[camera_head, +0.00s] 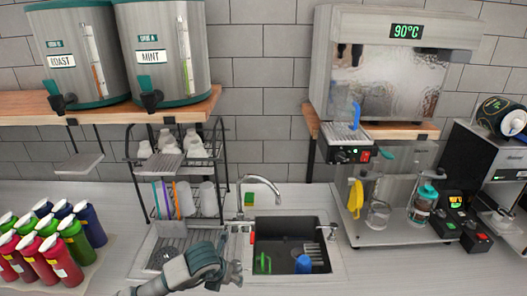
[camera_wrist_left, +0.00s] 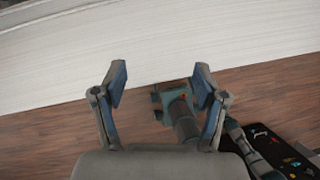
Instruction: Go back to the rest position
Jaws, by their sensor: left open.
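My left gripper (camera_head: 234,272) is low in the head view, in front of the sink's left side, with its arm coming in from the lower left. In the left wrist view my left gripper (camera_wrist_left: 163,82) is open, its two fingers wide apart. Nothing is held between them. The fingers point toward the pale counter (camera_wrist_left: 150,45), with the brown wooden floor (camera_wrist_left: 60,135) below its edge. A grey-green jointed part shows between and below the fingers, apparently my own body. My right gripper is not in view.
The sink (camera_head: 285,228) holds a blue item and a green item. A dish rack (camera_head: 172,150) stands behind. Coloured bottles (camera_head: 60,240) stand at left. A clear jar (camera_head: 378,214) and a teal-lidded cup (camera_head: 424,202) stand on a tray at right. Machines line the right side.

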